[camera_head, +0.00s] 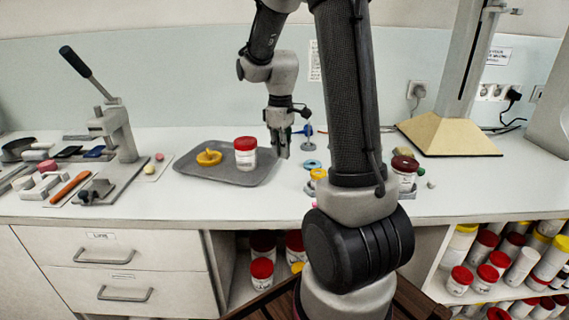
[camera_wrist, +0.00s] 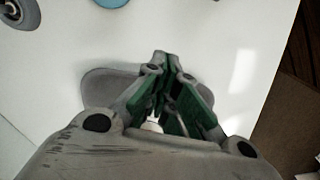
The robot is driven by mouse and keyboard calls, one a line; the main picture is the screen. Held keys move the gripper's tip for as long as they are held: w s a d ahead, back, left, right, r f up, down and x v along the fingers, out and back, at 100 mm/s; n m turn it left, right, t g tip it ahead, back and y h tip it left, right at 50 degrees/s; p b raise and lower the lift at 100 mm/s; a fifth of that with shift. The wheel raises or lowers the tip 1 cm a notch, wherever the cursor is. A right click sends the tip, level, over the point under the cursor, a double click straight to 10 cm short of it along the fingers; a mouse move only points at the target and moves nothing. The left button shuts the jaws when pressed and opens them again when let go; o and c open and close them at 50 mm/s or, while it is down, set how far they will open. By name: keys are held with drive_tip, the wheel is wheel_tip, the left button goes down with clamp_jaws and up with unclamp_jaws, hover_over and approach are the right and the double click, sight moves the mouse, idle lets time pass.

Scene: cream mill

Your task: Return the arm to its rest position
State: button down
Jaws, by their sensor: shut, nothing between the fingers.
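My arm (camera_head: 345,90) rises in front of the bench in the head view and bends down toward the counter. My gripper (camera_head: 281,150) points down at the right edge of the grey tray (camera_head: 208,178), beside the red-lidded jar (camera_head: 245,153). Whether it touches the tray cannot be told. In the wrist view my gripper (camera_wrist: 163,58) has its green-padded fingers brought together at the tips, with nothing between them. Part of the grey tray (camera_wrist: 100,85) shows behind the fingers there. My arm hides part of the counter and the shelf.
A yellow ring-shaped thing (camera_head: 209,156) lies on the tray. A lever press (camera_head: 115,130) stands to the left. A stand with a tan base (camera_head: 448,135) is at the back right. Jars fill the shelves below. The counter's front right (camera_head: 480,185) is clear.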

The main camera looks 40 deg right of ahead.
drive_tip(key=s+a+r+m+t, duration=0.2)
drive_tip(key=s+r, duration=0.4)
drive_tip(key=s, duration=0.4)
drive_tip(key=s+a+r+m+t, duration=0.2)
drive_tip(key=s+a+r+m, duration=0.2)
drive_tip(key=s+r, duration=0.3)
drive_tip(key=s, duration=0.4)
drive_tip(key=shift+a, duration=0.25)
